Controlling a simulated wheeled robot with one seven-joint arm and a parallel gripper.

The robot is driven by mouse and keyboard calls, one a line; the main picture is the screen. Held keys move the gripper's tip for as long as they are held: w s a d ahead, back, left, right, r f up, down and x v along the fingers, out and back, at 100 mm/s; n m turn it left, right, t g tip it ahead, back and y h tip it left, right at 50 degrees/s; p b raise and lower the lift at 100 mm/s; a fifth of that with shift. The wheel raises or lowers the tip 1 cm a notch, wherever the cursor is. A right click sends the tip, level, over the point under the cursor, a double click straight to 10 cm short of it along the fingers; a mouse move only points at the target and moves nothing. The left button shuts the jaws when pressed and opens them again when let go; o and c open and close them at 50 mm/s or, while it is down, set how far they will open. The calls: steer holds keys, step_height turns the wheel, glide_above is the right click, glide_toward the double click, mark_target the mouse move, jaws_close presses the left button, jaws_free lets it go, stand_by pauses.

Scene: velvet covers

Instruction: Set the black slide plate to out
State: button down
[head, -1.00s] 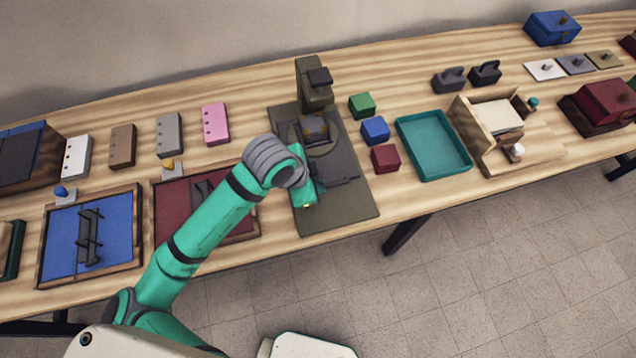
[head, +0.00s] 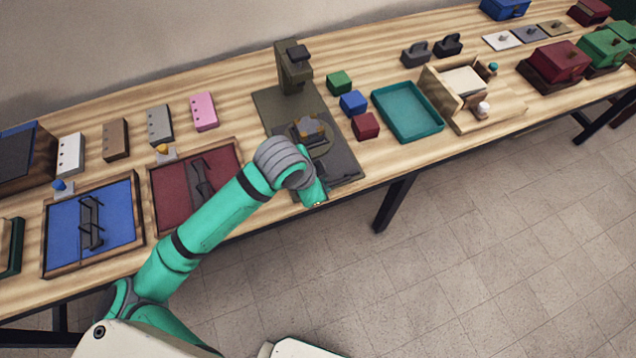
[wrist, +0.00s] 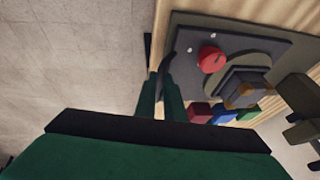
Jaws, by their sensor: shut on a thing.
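The black slide plate (head: 342,166) is a dark grey slab lying on the olive base of a small press, reaching close to the base's front edge. In the wrist view the plate (wrist: 200,38) carries a dark curved handle (wrist: 177,52), a red knob (wrist: 212,59) and a round disc with a dark and orange block (wrist: 243,90). My gripper (wrist: 166,92) is at the plate's front and shut on the handle. In the head view my arm hides the handle and most of my gripper (head: 314,190).
The press column (head: 292,68) stands behind the plate. Green (head: 339,82), blue (head: 353,103) and red (head: 366,126) blocks sit right of the base, beside a teal tray (head: 408,112). A maroon framed panel (head: 222,160) is left. Floor is clear in front.

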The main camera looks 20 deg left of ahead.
steer(key=shift+s+f, duration=0.1)
steer(key=shift+s, duration=0.15)
steer(key=c, duration=1.8)
jaws_free()
steer(key=shift+s+d, duration=0.1)
steer(key=shift+d, duration=0.05)
steer(key=shift+c, duration=0.2)
steer(key=v, duration=1.1)
